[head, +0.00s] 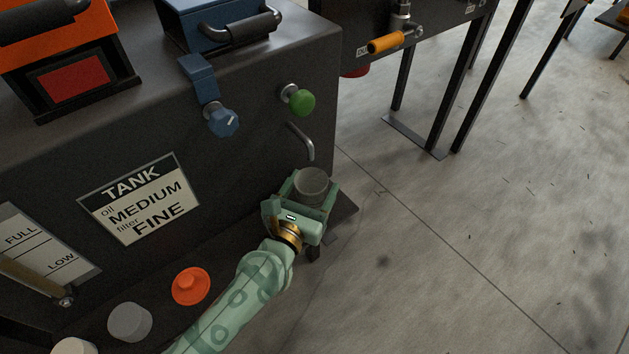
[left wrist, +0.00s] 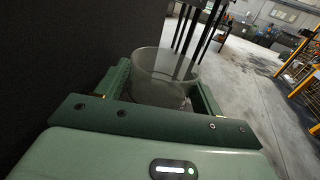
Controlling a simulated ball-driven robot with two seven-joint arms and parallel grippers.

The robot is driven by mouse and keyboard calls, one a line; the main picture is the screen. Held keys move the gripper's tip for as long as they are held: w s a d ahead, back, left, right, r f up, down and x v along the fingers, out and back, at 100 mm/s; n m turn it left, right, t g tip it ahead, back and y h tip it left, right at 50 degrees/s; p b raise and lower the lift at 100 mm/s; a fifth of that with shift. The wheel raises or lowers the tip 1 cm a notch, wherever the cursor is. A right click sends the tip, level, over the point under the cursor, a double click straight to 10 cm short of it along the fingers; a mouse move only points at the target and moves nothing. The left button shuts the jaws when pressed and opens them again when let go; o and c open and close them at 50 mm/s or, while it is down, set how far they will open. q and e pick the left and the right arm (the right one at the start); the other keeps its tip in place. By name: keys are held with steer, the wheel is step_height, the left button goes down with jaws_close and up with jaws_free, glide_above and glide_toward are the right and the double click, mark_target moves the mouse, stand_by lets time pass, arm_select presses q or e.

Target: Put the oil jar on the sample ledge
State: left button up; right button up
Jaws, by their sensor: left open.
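The oil jar (head: 313,181) is a clear, open-topped glass that looks empty. It stands upright just below the bent metal spout (head: 302,142) on the front of the dark tank. My left gripper (head: 303,197) is open around the jar, one finger on each side. In the left wrist view the jar (left wrist: 165,72) sits between the green fingers (left wrist: 162,92); whether they touch it I cannot tell. The gripper hides the jar's base. A dark ledge (head: 345,214) runs along the tank's foot beneath it; I cannot tell whether this is the sample ledge. My right gripper is out of view.
A green knob (head: 302,102) and a blue valve knob (head: 222,121) stick out of the tank above the gripper. An orange cap (head: 191,286) and a grey round piece (head: 129,322) sit at the lower left. Concrete floor (head: 470,240) lies open to the right.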

arm_select(q)
steer(key=v, duration=1)
steer(key=shift+s+a+r+p, duration=0.1)
steer(key=shift+s+a+p, duration=0.05)
steer(key=shift+s+p, duration=0.2)
steer(key=s+a+f+m+g+y, duration=0.1)
steer(key=s+a+f+m+g, duration=0.25)
steer(key=s+f+m, duration=0.45)
steer(key=s+a+f+m+g, duration=0.2)
steer(key=s+f+m+g, duration=0.35)
steer(key=m, duration=0.55)
steer(key=s+a+f+m+g+y, duration=0.1)
steer(key=s+a+f+m+g, duration=0.1)
steer(key=s+f+m, duration=0.65)
steer(key=s+a+f+m+g+y, duration=0.1)
steer(key=s+a+m+y, duration=0.3)
steer(key=s+a, duration=0.4)
steer(key=s+a+f+m+g+y, duration=0.2)
steer(key=s+a+m+g+y, duration=0.2)
steer(key=s+a+m, duration=0.3)
steer(key=shift+s+a+f, duration=0.2)
steer(key=shift+s+a, duration=0.65)
steer(key=shift+a, duration=0.3)
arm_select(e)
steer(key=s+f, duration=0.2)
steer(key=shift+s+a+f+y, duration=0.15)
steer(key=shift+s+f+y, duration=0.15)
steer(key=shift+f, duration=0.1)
